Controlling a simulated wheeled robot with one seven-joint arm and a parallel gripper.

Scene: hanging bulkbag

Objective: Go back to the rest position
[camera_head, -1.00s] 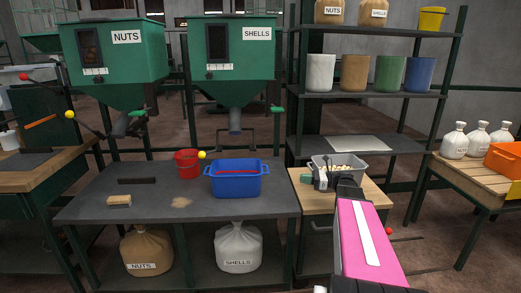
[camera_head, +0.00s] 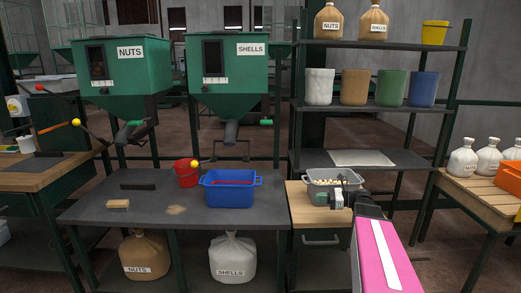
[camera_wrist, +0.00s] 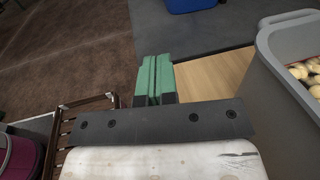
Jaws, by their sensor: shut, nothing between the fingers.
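My gripper (camera_head: 336,200) is at the front of the small wooden table in the head view, at the end of my pink arm. In the wrist view its two green fingers (camera_wrist: 153,80) lie side by side, shut with nothing between them. The grey bin (camera_head: 332,178) with pale round pieces stands on the wooden table (camera_head: 305,212), just behind the gripper. In the wrist view the bin (camera_wrist: 280,100) is close on the right, apart from the fingers.
A blue tub (camera_head: 230,190) and a red bucket (camera_head: 186,173) stand on the dark bench (camera_head: 130,215) to the left. A shelf (camera_head: 385,105) with several pots rises behind. White sacks (camera_head: 462,158) stand on a table at right. Brown floor (camera_wrist: 60,50) shows left of the fingers.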

